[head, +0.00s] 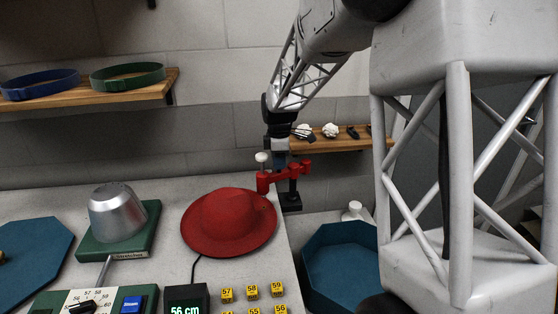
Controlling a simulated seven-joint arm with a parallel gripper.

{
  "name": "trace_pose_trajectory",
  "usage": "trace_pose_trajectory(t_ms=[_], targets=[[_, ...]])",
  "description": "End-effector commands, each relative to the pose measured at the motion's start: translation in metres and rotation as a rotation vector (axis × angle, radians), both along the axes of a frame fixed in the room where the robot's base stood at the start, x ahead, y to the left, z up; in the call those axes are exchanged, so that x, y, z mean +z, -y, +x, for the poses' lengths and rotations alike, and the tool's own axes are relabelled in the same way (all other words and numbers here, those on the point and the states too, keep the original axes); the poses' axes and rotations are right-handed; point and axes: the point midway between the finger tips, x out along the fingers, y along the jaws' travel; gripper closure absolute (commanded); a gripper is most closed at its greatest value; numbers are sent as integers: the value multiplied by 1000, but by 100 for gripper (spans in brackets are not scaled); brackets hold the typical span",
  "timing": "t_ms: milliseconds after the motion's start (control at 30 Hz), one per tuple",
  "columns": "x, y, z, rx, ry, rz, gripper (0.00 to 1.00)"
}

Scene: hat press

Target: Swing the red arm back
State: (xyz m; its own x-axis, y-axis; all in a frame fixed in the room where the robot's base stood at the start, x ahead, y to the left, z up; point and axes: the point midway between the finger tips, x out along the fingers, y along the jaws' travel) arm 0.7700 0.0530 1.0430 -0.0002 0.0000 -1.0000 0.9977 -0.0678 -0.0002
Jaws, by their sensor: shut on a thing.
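The red arm (284,177) sits on a black post (292,198) at the back right of the bench. It reaches left from the post, and its left end lies by the back edge of the red hat (225,217). A white knob (262,157) stands on that left end. My gripper (279,158) points down at the red arm, just right of the white knob, and is shut on the arm. Its fingertips are small and partly lost against the red arm, so the exact grip is hard to see.
A metal dome (117,213) on a green base stands left of the hat. Yellow numbered blocks (252,292) and a display reading 56 cm (186,303) are in front. Blue trays lie left (35,262) and right (342,262). Wall shelves (150,90) hold hat bands.

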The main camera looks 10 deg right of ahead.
Motion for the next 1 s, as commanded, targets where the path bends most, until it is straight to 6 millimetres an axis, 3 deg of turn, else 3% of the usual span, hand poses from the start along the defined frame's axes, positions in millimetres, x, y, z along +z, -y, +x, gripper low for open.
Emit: trace_pose_trajectory(t_ms=[567,1000], targets=[[1,-2,5,-82,1,0,100],[1,-3,23,-412,2,1,100]])
